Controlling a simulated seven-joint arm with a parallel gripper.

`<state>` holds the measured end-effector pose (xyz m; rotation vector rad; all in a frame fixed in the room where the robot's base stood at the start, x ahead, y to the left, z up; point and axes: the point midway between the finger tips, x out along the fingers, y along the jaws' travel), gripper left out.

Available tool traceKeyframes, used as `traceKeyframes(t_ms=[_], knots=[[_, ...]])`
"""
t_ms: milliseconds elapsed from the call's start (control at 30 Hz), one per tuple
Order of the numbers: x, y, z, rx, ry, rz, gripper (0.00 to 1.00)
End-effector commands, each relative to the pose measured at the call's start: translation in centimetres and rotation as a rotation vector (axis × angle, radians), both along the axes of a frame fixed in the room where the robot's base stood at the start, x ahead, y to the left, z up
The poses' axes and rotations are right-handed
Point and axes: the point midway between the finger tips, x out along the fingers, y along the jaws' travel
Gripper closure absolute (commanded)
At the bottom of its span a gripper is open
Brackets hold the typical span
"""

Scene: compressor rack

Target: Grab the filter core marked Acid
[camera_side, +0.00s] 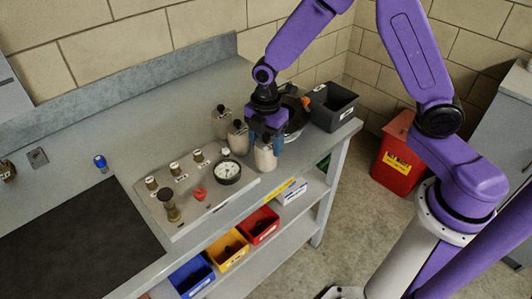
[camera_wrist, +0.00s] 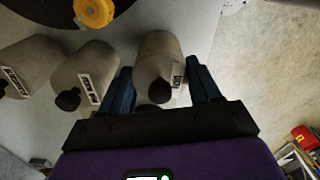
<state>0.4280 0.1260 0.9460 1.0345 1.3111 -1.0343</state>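Three pale grey filter cores with dark knobs and small white labels stand in a row. In the wrist view they are the left core (camera_wrist: 28,62), the middle core (camera_wrist: 82,70) and the right core (camera_wrist: 158,52). The label print is too small to read surely. My gripper (camera_wrist: 160,75) is open, its blue fingers on either side of the right core, with narrow gaps. In the side view my gripper (camera_side: 266,140) points down over this nearest core (camera_side: 265,158); the other two (camera_side: 238,138) (camera_side: 221,123) stand behind it to the left.
A panel (camera_side: 210,195) with a gauge (camera_side: 228,171), a red knob and several fittings lies left of the cores. A dark grey bin (camera_side: 333,108) and a round dark object (camera_side: 294,118) are behind my gripper. The bench's front edge is close to the nearest core.

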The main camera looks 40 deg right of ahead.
Motion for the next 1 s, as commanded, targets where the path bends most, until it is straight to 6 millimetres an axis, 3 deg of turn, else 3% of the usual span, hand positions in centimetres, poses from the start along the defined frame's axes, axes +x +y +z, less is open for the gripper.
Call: traceKeyframes(t_ms=[33,67,533,700,1000], knots=[[0.0,0.0,0.0,0.0,0.0,0.0,0.69],[0.0,0.0,0.0,0.0,0.0,0.0,0.79],[0.1,0.0,1.1,0.002,-0.004,0.0,0.8],[0.0,0.0,3.6,0.004,-0.006,0.0,0.8],[-4.0,-1.1,8.3,0.004,-0.006,0.002,0.8]])
